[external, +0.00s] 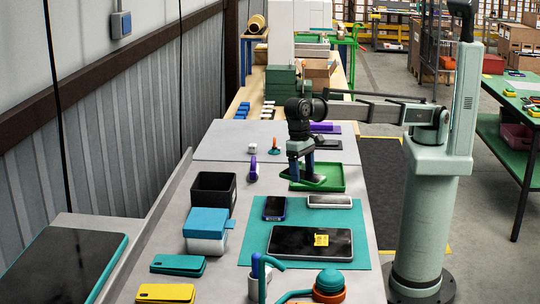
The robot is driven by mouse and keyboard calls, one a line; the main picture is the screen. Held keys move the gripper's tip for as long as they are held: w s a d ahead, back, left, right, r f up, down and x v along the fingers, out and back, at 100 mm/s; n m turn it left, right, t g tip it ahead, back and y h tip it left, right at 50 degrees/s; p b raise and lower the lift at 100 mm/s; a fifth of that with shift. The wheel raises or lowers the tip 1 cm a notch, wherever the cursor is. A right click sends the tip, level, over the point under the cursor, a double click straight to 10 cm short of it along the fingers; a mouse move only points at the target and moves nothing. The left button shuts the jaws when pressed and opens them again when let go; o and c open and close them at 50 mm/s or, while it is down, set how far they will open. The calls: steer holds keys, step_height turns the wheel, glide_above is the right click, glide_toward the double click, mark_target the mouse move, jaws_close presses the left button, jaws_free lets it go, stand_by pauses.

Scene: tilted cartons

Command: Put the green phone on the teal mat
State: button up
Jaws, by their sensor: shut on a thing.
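My gripper (302,178) is low over the green tray (333,188) in the external view, with its fingers pointing down. It is shut on a thin green thing, which looks like the green phone (314,183). The fingers hide part of it, and I cannot tell whether it touches the tray. The teal mat (346,228) lies nearer the camera. A dark blue phone (275,208), a white phone (330,201) and a dark tablet (300,241) with a yellow note lie on it.
A black bin (213,190) and a blue-lidded white box (207,229) stand left of the mat. Teal (178,265) and yellow (165,293) things lie at the front left. A cup (258,283) and an orange-teal object (329,284) stand at the front. Strips between the mat's devices are bare.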

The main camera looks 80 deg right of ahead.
steer(key=n, duration=0.2)
glide_above(331, 219)
steer(key=n, duration=0.4)
steer(key=shift+h, duration=0.3)
steer(key=shift+w+f, duration=0.15)
steer(key=shift+f, duration=2.25)
steer(key=shift+w+f, duration=0.1)
steer(key=shift+f, duration=2.25)
steer(key=shift+f, duration=0.15)
steer(key=o, duration=1.1)
steer(key=shift+o, duration=0.2)
step_height(331, 219, up, 12)
steer(key=w, duration=0.1)
steer(key=shift+w, duration=0.25)
